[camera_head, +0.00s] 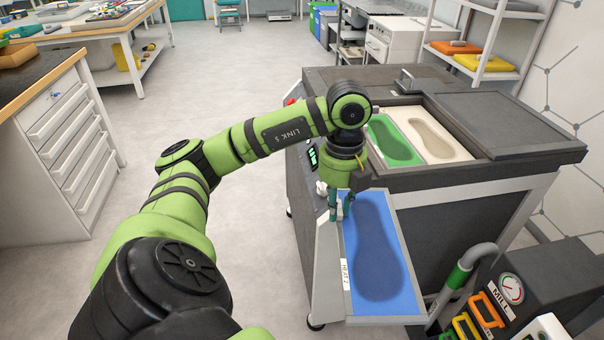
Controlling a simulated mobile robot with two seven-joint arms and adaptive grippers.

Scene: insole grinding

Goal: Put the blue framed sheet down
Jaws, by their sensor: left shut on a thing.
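The blue framed sheet (378,245) has a foot-shaped dark imprint and a white label at its left edge. My left gripper (341,207) is shut on the sheet's upper left edge. The arm comes in from the left and bends down from above. Whether the sheet's underside rests on anything is hidden. My right gripper is not in view.
The dark machine (468,190) has an open top with a green framed sheet (393,142) and a cream one (428,134) inside. A mill unit (540,290) with a gauge and a hose stands at the lower right. A drawer cabinet (65,145) stands left. Floor between is clear.

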